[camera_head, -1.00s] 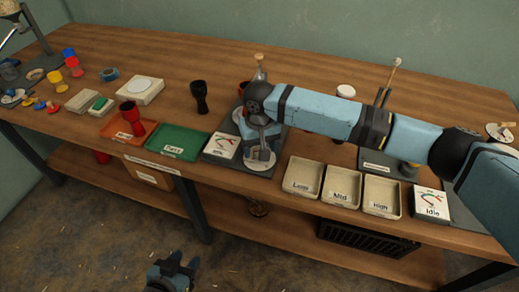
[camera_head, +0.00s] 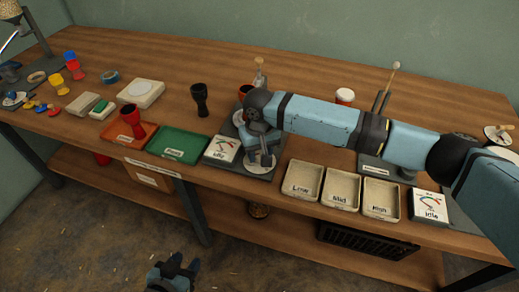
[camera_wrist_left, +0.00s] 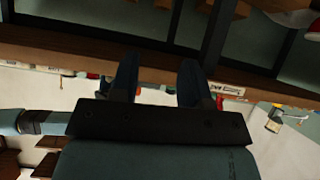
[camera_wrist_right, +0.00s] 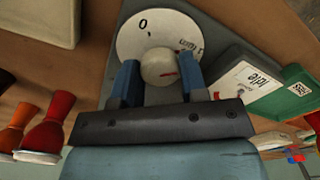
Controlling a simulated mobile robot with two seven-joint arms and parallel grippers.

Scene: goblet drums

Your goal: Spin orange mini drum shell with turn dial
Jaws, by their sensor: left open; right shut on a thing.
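The turn dial is a white disc (camera_wrist_right: 133,38) with a "0" mark and a round pale knob (camera_wrist_right: 159,68) in the right wrist view. My right gripper (camera_wrist_right: 158,78) is shut on the knob, one blue finger on each side. In the head view the right gripper (camera_head: 262,160) is over the dial on a dark base plate. A shell with an orange-red rim (camera_head: 245,91) stands behind it, partly hidden by my right arm. My left gripper (camera_head: 184,264) is open and empty, low in front of the bench; its spread fingers show in the left wrist view (camera_wrist_left: 158,75).
An "Idle" sign (camera_head: 222,149) sits left of the dial. Left of that are a green tray (camera_head: 180,143) and a red goblet (camera_head: 133,118) on an orange tray. Beige Low (camera_head: 302,180), Mid and High trays lie to the right. A black goblet (camera_head: 200,98) stands behind.

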